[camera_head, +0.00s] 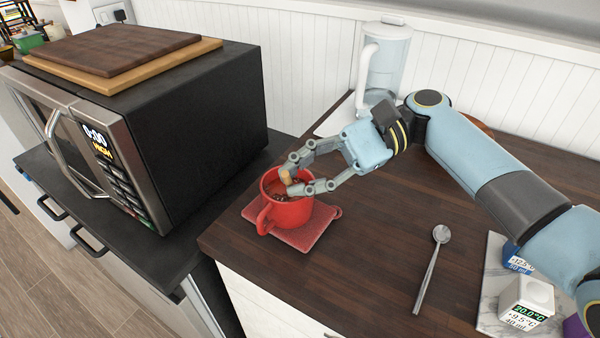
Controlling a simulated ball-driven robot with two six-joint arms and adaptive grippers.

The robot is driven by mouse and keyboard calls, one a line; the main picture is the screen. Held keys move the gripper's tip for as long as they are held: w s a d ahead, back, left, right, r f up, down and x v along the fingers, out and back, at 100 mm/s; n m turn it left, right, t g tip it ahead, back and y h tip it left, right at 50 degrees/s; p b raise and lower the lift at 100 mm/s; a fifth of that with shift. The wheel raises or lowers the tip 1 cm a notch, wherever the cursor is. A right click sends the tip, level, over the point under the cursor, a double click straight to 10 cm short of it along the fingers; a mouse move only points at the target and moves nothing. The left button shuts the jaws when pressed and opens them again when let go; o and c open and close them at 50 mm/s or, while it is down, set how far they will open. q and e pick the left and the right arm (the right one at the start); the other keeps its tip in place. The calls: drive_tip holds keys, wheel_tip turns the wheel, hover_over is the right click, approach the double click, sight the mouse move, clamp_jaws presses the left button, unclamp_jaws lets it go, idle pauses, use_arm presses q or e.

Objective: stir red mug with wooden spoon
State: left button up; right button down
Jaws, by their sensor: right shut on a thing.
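The red mug (288,214) stands upright on a red mat (306,237) near the left front corner of the dark wooden counter. Its handle points toward the lower left, and dark contents show inside. My right gripper (289,177) is over the mug's rim, shut on the wooden spoon (286,176). Only a short light-brown end of the spoon shows between the fingers. Its lower part is hidden inside the mug. My left gripper is not in view.
A metal spoon (431,268) lies on the counter to the right. A clear pitcher (388,62) stands at the back. A white device with a display (527,296) sits on a marble board (492,300) at right. A microwave (190,110) bearing cutting boards (122,48) stands left.

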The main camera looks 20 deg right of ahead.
drive_tip(key=shift+f, duration=0.5)
drive_tip(key=shift+r, duration=0.1)
idle(0.7)
drive_tip(key=shift+p, duration=0.35)
